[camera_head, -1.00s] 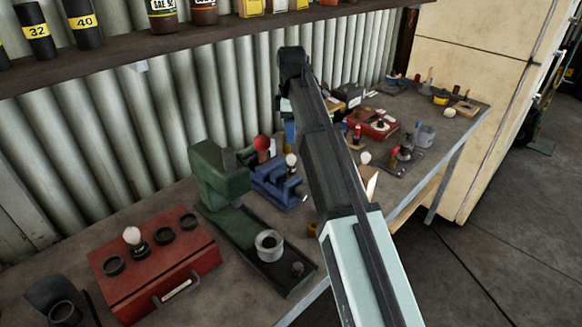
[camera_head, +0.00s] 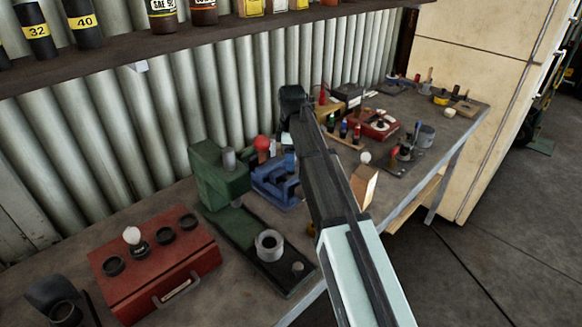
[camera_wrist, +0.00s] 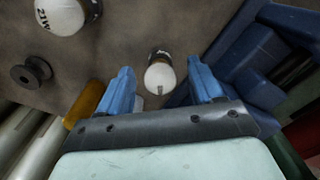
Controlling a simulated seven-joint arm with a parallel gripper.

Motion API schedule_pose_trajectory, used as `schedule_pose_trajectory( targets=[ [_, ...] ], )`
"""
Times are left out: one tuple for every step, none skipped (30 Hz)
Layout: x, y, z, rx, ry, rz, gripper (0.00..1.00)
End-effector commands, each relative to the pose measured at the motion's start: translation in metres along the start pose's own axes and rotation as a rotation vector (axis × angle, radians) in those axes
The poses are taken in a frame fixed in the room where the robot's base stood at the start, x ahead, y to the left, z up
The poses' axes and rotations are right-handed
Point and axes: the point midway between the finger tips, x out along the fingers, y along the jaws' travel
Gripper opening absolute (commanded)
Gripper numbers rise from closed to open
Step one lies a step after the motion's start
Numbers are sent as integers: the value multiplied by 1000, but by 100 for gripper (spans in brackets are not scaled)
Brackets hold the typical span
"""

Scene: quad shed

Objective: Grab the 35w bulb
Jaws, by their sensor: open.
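In the wrist view, a small white bulb (camera_wrist: 160,76) with a dark, partly visible marking stands between the two blue fingers of my gripper (camera_wrist: 160,67). The fingers are open, with a gap on each side of the bulb. Its wattage is not readable. Another white bulb (camera_wrist: 62,14), marked 21W, lies at the upper left. In the head view my arm hides the bulb under the gripper, and only a bit of blue finger (camera_head: 289,161) shows beside the blue vise (camera_head: 272,184). A white bulb (camera_head: 132,236) stands on the red case (camera_head: 190,262) at left.
The blue vise stands close to the right finger in the wrist view (camera_wrist: 245,55). A green machine (camera_head: 218,180) is left of it. A dark spool (camera_wrist: 35,75) and an orange cylinder (camera_wrist: 86,103) lie left of the gripper. Another pale bulb (camera_head: 365,157) stands right of my arm.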

Motion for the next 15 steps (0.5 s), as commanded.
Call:
schedule_pose_trajectory(
  targets=[
    [8,-1,0,0,0,-1,66],
    [11,-1,0,0,0,-1,66],
    [14,-1,0,0,0,-1,66],
    [16,-1,0,0,0,-1,66],
    [17,-1,0,0,0,-1,66],
    [18,0,0,0,0,0,66],
    [18,0,0,0,0,0,66],
    [18,0,0,0,0,0,66],
    [18,0,0,0,0,0,66],
    [18,0,0,0,0,0,66],
    [18,0,0,0,0,0,66],
    [18,0,0,0,0,0,64],
    [18,0,0,0,0,0,61],
    [18,0,0,0,0,0,58],
    [17,0,0,0,0,0,54]
  ],
)
